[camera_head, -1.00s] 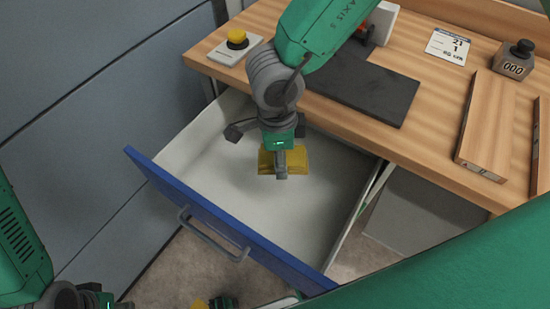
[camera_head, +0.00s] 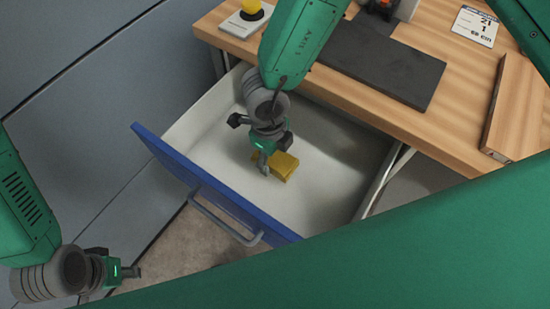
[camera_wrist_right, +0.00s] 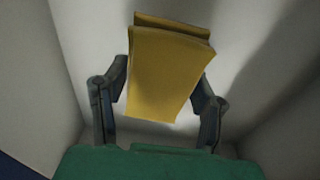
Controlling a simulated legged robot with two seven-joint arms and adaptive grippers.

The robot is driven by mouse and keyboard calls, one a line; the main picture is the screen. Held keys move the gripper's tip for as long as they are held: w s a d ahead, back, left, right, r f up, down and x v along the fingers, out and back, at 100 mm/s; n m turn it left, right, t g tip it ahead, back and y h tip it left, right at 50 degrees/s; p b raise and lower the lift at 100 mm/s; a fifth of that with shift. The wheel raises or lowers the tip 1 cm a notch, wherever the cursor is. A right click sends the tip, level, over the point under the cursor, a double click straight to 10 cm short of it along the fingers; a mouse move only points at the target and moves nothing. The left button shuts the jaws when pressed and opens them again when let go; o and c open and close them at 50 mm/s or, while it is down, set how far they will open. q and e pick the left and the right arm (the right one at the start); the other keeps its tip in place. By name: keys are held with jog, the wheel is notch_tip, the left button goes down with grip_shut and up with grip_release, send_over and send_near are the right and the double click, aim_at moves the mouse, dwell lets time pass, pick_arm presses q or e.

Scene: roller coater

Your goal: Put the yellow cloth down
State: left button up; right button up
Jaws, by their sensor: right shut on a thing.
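The yellow cloth (camera_head: 284,166) is a folded, block-like bundle inside the open drawer (camera_head: 330,180). My right gripper (camera_head: 266,163) reaches down into the drawer and is shut on the cloth. In the right wrist view, the cloth (camera_wrist_right: 165,75) sits between the two dark fingers, with the pale drawer interior behind it. I cannot tell whether the cloth touches the drawer floor. My left gripper (camera_head: 125,271) is at the lower left, outside the drawer and away from the cloth. Its finger opening is not clear.
The drawer's blue front (camera_head: 200,180) has a grey handle (camera_head: 225,218). The drawer floor around the cloth is bare.

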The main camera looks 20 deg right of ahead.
aim_at(276, 163)
jog(key=shift+a+f, duration=0.25)
jog(key=shift+f, duration=0.5)
jog(key=shift+a+f, duration=0.1)
jog(key=shift+d+f, duration=0.25)
jog(key=shift+d, duration=0.45)
jog(key=shift+d+f, duration=0.1)
jog(key=shift+f, duration=0.2)
jog(key=shift+f+b, duration=0.1)
jog(key=shift+b, duration=0.2)
jog(key=shift+a, duration=0.35)
jog(key=o, duration=1.5)
jog(key=shift+a, duration=0.2)
jog(key=shift+c, duration=0.2)
jog(key=shift+o, duration=0.5)
jog(key=shift+a, duration=0.15)
jog(key=shift+d, duration=0.3)
jog(key=shift+d+r, duration=0.15)
jog(key=shift+r, duration=0.25)
jog(key=r, duration=0.4)
jog(key=r+p, duration=0.1)
jog(key=r, duration=0.3)
jog(key=w+a+r+p, duration=0.1)
jog(key=r, duration=0.3)
jog(key=shift+r, duration=0.2)
pick_arm(q)
jog(key=shift+r, duration=0.8)
pick_arm(e)
jog(key=shift+d, duration=0.2)
